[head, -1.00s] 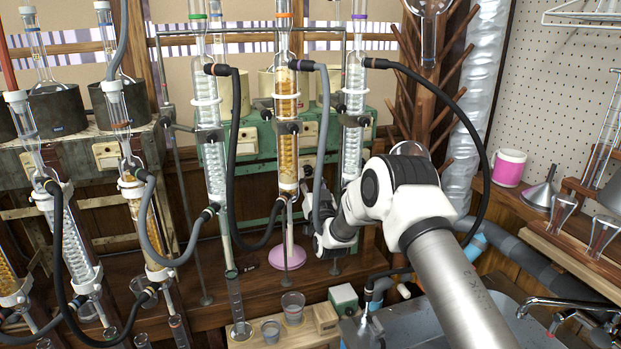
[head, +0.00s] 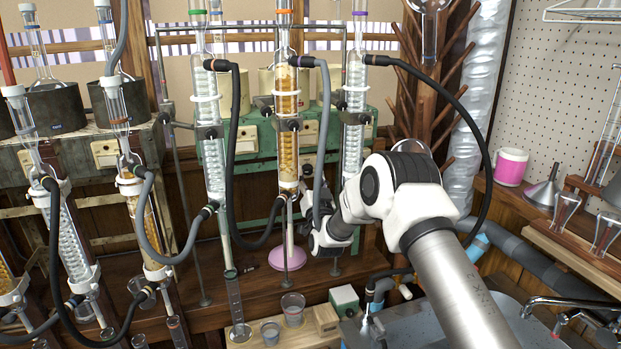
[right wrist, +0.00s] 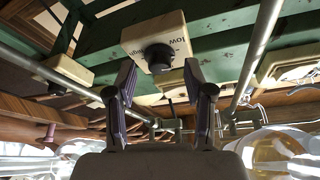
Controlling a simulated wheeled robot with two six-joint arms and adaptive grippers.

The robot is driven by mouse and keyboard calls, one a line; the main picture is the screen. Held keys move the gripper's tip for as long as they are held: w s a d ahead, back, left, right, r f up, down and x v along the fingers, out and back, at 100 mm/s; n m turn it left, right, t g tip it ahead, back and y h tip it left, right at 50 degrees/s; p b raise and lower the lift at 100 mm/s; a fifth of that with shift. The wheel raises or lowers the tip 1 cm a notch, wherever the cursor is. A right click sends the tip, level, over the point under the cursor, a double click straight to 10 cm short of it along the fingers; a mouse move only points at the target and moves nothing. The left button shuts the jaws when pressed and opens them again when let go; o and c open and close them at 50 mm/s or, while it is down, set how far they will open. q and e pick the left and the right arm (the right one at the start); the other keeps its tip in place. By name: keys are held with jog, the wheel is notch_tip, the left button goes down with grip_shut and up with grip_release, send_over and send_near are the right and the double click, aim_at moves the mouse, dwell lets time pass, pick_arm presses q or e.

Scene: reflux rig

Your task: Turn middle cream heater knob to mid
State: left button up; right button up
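The right wrist view shows a cream heater control box (right wrist: 176,37) on a green beam, seen from below. A black knob (right wrist: 158,56) sticks out of it, with "low" and "high" lettering upside down beside it. I cannot tell the knob's exact setting. My right gripper (right wrist: 159,72) is open, its two fingers apart on either side of the knob, with no clear contact. In the head view, my right wrist is behind the grey hose, and the fingertips are mostly hidden. A cream box (head: 309,134) shows on the green frame there. My left gripper is out of view.
Glass condensers (head: 288,95) and a black hose (head: 235,150) hang close in front of the green frame. Another cream box (right wrist: 68,69) is at left in the wrist view. Beakers (head: 292,306) stand lower down.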

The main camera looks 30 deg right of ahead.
jog(key=shift+s, duration=0.1)
jog(key=v, duration=1.2)
jog(key=w+d+r+n+y, duration=0.1)
jog(key=w+n, duration=0.1)
jog(key=w, duration=0.1)
jog(key=w+d+r+n+y, duration=0.1)
jog(key=w+d+n, duration=0.1)
jog(key=w, duration=0.2)
jog(key=w+d+r+n+t+y, duration=0.1)
jog(key=w+r+n, duration=0.1)
jog(key=w, duration=0.1)
jog(key=shift+w+d+r+n, duration=0.1)
jog(key=shift+w+d+n, duration=0.05)
jog(key=shift+w+n, duration=0.25)
jog(key=shift+w+d, duration=0.1)
grip_shut()
